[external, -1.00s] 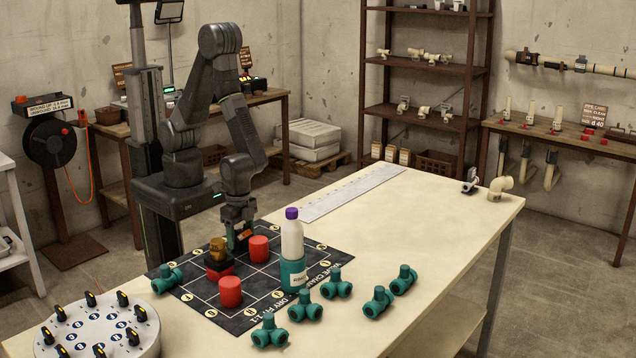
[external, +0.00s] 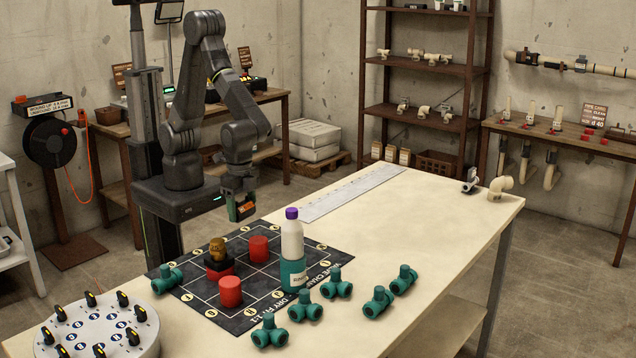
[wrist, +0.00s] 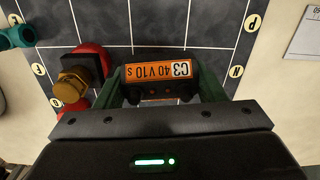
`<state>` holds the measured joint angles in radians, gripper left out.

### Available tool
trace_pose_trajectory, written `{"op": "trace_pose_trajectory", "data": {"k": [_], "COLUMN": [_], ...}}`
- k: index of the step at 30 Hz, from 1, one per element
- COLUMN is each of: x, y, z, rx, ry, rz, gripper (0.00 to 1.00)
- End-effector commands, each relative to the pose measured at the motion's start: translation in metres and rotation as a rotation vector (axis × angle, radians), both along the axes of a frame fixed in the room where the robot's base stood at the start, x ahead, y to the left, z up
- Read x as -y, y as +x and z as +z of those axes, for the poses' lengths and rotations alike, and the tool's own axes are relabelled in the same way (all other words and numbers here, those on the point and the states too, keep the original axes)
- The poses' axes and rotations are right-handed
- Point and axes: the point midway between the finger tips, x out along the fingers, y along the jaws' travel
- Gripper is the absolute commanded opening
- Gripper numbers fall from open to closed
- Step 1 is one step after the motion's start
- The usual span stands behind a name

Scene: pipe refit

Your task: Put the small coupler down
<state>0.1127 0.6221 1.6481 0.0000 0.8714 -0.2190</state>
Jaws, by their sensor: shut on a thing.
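My gripper (external: 241,211) hangs above the far left edge of the dark gridded mat (external: 286,239). In the wrist view its green fingers are shut on a small black coupler (wrist: 186,88) with an orange label reading "C3 40 V10 S". The coupler is held clear of the mat, with dark grid squares showing beyond it. In the external view the coupler is small and partly covered by the fingers. Two red cylinders (external: 230,291) (external: 258,249) stand on the mat, apart from the gripper.
A brass fitting (external: 217,249) sits on a black and red block (external: 219,268) on the mat. A tall bottle with a purple cap (external: 292,250) stands at its right. Several teal tees (external: 305,306) lie around it.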

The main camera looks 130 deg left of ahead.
Motion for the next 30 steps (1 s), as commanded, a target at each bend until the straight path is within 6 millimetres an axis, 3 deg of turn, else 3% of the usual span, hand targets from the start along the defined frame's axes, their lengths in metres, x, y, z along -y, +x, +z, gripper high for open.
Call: {"op": "trace_pose_trajectory", "data": {"k": [6, 15, 24, 30], "x": [0.041, 0.108, 0.182, 0.232], "y": [0.067, 0.139, 0.187, 0.204], "z": [0.003, 0.007, 0.008, 0.007], "rx": [0.001, 0.001, 0.001, 0.001], "ry": [-0.001, -0.001, -0.001, -0.001], "rz": [-0.020, -0.045, -0.069, -0.085], "gripper": [0.40, 0.40, 0.40, 0.40]}}
